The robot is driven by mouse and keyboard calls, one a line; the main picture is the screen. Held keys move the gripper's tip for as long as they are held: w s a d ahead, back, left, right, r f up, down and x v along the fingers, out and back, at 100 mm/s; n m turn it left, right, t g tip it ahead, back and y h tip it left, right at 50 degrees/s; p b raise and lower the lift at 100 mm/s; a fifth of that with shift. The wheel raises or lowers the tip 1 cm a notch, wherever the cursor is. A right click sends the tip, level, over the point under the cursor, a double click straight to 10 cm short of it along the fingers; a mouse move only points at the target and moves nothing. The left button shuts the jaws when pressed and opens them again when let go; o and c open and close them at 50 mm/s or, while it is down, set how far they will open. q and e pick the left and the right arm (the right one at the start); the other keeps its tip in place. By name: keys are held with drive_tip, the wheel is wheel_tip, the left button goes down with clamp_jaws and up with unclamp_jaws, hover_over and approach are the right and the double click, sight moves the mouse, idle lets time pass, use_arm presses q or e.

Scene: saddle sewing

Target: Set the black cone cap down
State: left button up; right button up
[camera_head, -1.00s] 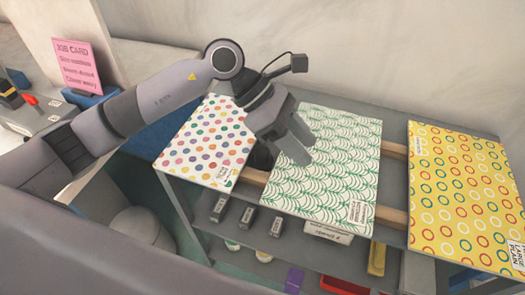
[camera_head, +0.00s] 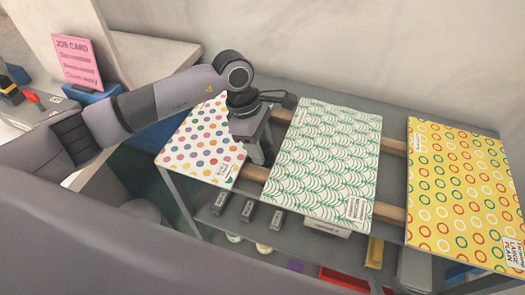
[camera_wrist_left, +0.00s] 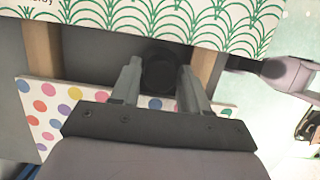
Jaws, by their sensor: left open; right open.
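My left gripper (camera_head: 262,150) points down over the gap between the polka-dot board (camera_head: 200,138) and the green-scale board (camera_head: 328,165). In the left wrist view its two open fingers (camera_wrist_left: 158,88) stand on either side of the black cone cap (camera_wrist_left: 160,72). The cap shows as a dark round shape between the two wooden rails. I cannot tell whether the fingers touch it. In the head view the cap is hidden behind my left gripper. My right gripper is not in view.
Wooden rails (camera_head: 389,213) run under the boards. The yellow ring board (camera_head: 462,190) lies at the right. Several dark labelled blocks (camera_head: 247,211) sit on the lower shelf. A pink job card (camera_head: 80,62) stands at the back left.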

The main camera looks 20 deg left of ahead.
use_arm(q)
drive_tip(key=c, duration=0.8)
drive_tip(key=shift+o, duration=0.2)
